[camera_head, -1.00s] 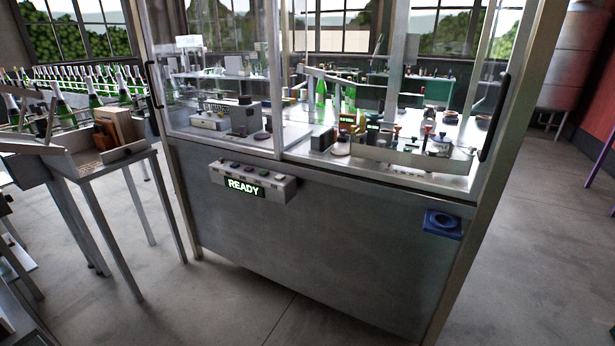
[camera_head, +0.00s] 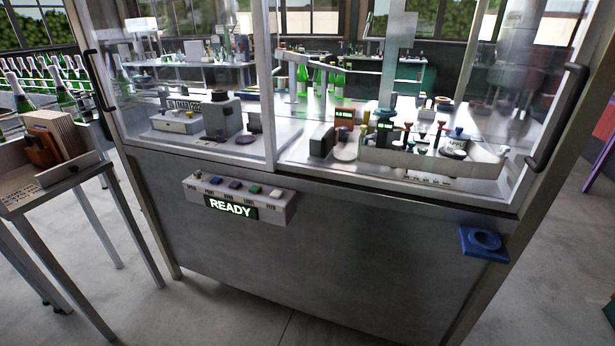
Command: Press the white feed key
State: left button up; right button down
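A grey key panel (camera_head: 283,206) sticks out from the front of the machine cabinet, left of centre. A row of small coloured keys runs along its sloped top. The small labels under the keys are hard to read. A display (camera_head: 230,207) on the panel's front reads READY in green. Neither of my grippers is in view, and nothing touches the panel.
The cabinet (camera_head: 300,265) has glass doors above, with black handles (camera_head: 560,115) at the sides. A blue holder (camera_head: 484,242) juts from its front right. A side table (camera_head: 45,192) with a wooden box stands at left. The floor before the cabinet looks clear.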

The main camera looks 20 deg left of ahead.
aim_at(275, 193)
jog(key=i+j, duration=0.15)
jog(key=j, duration=0.2)
jog(key=i+j+z, duration=0.1)
jog(key=j, duration=0.3)
jog(key=i+j, duration=0.15)
jog(key=j, duration=0.2)
jog(key=i+j+z, duration=0.1)
jog(key=j, duration=0.3)
jog(key=i+j, duration=0.15)
jog(key=j, duration=0.25)
